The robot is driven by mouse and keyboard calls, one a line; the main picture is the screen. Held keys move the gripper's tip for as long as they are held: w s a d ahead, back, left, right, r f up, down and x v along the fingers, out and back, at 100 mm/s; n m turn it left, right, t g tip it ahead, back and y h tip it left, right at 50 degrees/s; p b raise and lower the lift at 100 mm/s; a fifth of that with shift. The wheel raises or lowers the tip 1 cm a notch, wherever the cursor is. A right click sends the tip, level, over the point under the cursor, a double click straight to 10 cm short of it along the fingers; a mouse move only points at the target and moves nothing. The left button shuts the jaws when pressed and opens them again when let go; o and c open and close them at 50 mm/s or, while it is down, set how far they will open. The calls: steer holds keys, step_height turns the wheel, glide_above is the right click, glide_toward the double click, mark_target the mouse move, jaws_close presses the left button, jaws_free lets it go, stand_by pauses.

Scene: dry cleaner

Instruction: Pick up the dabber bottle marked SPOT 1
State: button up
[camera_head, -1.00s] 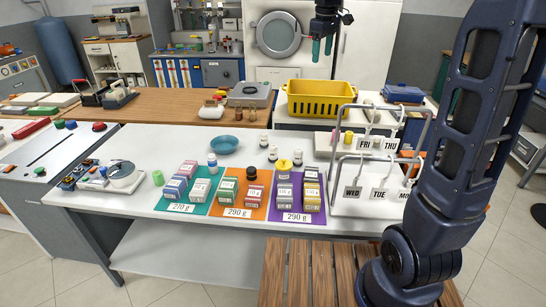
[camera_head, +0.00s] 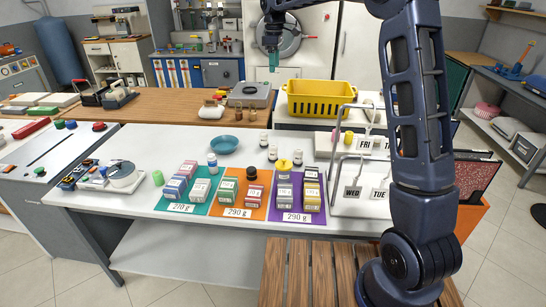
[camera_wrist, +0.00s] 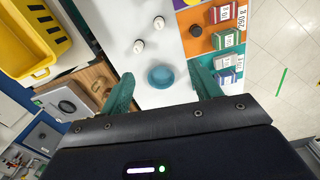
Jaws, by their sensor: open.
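One bottle (camera_head: 264,141) is right of the blue bowl (camera_head: 224,145), another (camera_head: 272,154) is just nearer, and a third (camera_head: 297,157) is further right. Their markings are too small to read, so I cannot tell which is SPOT 1. Two bottles show upright in the wrist view, one near the top (camera_wrist: 158,22) and one lower left (camera_wrist: 138,46). My gripper (camera_head: 273,61) is open and empty, high above the counter's far side; in the wrist view its green fingers (camera_wrist: 162,86) frame the bowl.
A yellow basket (camera_head: 320,100) stands behind the bottles, right. Labelled boxes lie on teal, orange and purple mats (camera_head: 306,217) in front. A metal rack with day tags (camera_head: 353,191) stands at the right. A white bottle with blue (camera_head: 212,160) stands left of the bottles.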

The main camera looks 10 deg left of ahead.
mark_target(273, 152)
steer(key=f, duration=3.7)
steer(key=shift+w+a, duration=0.1)
steer(key=shift+a, duration=0.1)
steer(key=shift+w+a+f, duration=0.1)
steer(key=shift+w+f, duration=0.05)
steer(key=shift+f, duration=1.3)
steer(key=shift+w+f, duration=0.1)
steer(key=shift+f, duration=1.3)
steer(key=shift+c, duration=0.4)
steer(key=c, duration=1)
